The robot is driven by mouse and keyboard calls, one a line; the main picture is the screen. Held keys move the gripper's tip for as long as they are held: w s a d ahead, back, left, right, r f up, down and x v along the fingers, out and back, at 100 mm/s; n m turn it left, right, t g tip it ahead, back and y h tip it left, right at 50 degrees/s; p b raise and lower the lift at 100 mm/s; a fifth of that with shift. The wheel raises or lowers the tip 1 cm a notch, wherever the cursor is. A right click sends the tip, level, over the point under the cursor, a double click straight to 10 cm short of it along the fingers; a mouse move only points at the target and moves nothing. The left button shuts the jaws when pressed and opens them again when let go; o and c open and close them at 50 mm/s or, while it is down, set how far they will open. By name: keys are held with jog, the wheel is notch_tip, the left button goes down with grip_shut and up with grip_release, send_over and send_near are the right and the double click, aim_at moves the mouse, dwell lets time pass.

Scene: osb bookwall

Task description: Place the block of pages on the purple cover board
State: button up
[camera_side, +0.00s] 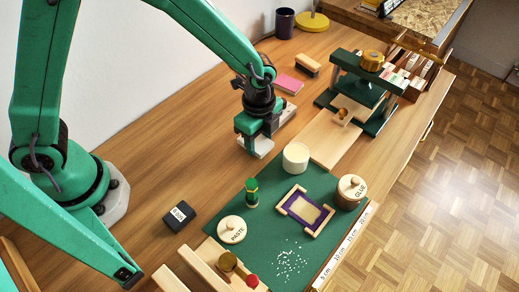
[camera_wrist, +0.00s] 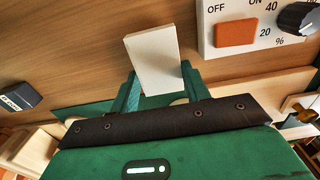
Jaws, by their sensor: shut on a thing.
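My gripper (camera_side: 258,143) is over the bare wood behind the green mat, away from the purple board. In the wrist view its two green fingers (camera_wrist: 160,85) are shut on a white block of pages (camera_wrist: 153,58), which stands out tilted between them. In the side view the block is hard to tell from the pale shape under the gripper. The purple cover board (camera_side: 289,210) lies on the green mat, with a pale panel in its middle and light wooden rails at its two ends.
A white round pot (camera_side: 296,157), green bottle (camera_side: 252,192), PASTE pot (camera_side: 232,230) and GLUE pot (camera_side: 351,191) stand around the board on the mat (camera_side: 270,225). White bits lie in front. A green press (camera_side: 365,85) stands behind. A switch panel (camera_wrist: 262,30) is near my gripper.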

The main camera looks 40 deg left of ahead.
jog(key=r, duration=0.3)
jog(key=shift+s+d+r, duration=0.2)
jog(key=shift+s+d, duration=0.05)
jog(key=shift+s, duration=0.05)
jog(key=s+d+r, duration=0.5)
jog(key=s+r, duration=0.1)
jog(key=s, duration=0.3)
jog(key=shift+s+d+r, duration=0.15)
jog(key=shift+s+d, duration=0.05)
jog(key=shift+d, duration=0.05)
jog(key=shift+d, duration=0.1)
send_near(309, 213)
jog(key=shift+f, duration=3.25)
jog(key=shift+f, duration=0.15)
jog(key=o, duration=1.1)
jog(key=shift+c, duration=0.2)
